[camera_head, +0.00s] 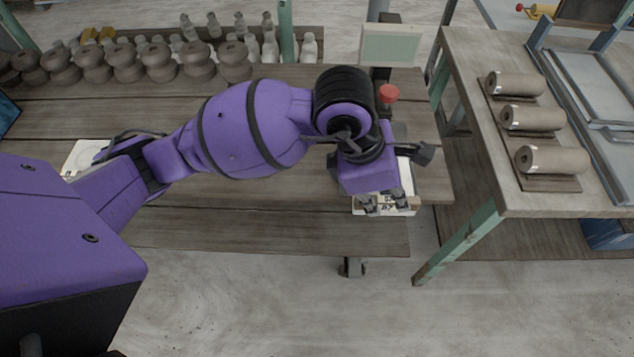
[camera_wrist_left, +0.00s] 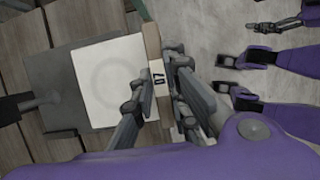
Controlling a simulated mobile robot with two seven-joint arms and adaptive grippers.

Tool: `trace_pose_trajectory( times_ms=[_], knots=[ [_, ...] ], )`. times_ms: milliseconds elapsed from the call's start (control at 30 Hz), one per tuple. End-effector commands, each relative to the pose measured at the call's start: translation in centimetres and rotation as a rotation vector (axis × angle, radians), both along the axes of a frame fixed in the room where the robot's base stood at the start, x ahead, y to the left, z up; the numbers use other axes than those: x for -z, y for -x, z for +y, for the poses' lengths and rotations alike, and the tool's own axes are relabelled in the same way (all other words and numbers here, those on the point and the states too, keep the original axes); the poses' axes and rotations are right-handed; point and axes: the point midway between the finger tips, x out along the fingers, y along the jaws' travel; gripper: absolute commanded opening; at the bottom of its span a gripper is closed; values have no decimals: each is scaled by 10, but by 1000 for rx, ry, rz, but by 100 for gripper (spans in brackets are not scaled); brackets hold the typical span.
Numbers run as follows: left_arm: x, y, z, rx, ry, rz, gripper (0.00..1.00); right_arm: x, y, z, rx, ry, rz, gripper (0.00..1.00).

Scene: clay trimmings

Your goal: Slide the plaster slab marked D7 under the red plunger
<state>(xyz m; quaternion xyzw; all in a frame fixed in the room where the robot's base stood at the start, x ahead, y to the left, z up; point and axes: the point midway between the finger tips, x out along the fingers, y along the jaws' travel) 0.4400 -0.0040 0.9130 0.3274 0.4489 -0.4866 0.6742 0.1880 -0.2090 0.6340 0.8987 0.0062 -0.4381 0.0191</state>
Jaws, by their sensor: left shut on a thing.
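The plaster slab marked D7 (camera_wrist_left: 108,78) is white with a faint round mark. Its brown front edge bears the D7 label (camera_wrist_left: 158,79). In the head view its front edge (camera_head: 401,212) shows below my gripper, at the table's right end. My left gripper (camera_head: 385,204) is shut on that front edge; in the left wrist view its fingers (camera_wrist_left: 157,87) sit on both sides of the label. The slab lies partly over a dark plate (camera_wrist_left: 58,72). The red plunger (camera_head: 389,92) stands behind my wrist, its lower part hidden. A dark gripper, seemingly my right one (camera_wrist_left: 272,24), shows small in the wrist view.
A pale box-shaped panel (camera_head: 390,44) stands behind the plunger. Brown pots (camera_head: 127,64) and pale bottles (camera_head: 240,27) line the table's back. Another white slab (camera_head: 82,156) lies at left. A side table (camera_head: 470,75) with rolls stands at right. Floor in front is clear.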

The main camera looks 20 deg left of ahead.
Motion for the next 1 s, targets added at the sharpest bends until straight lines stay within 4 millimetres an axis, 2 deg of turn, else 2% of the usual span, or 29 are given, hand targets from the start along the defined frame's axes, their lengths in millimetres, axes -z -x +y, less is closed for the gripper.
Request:
trace_pose_trajectory(
  times_ms=[300,1000],
  knots=[
    [17,-15,3,0,1,-5,0,11,-9,3,-7,-1,-8,57],
    [16,-62,18,1,2,-7,0,20,-2,1,-7,2,5,57]
  ],
)
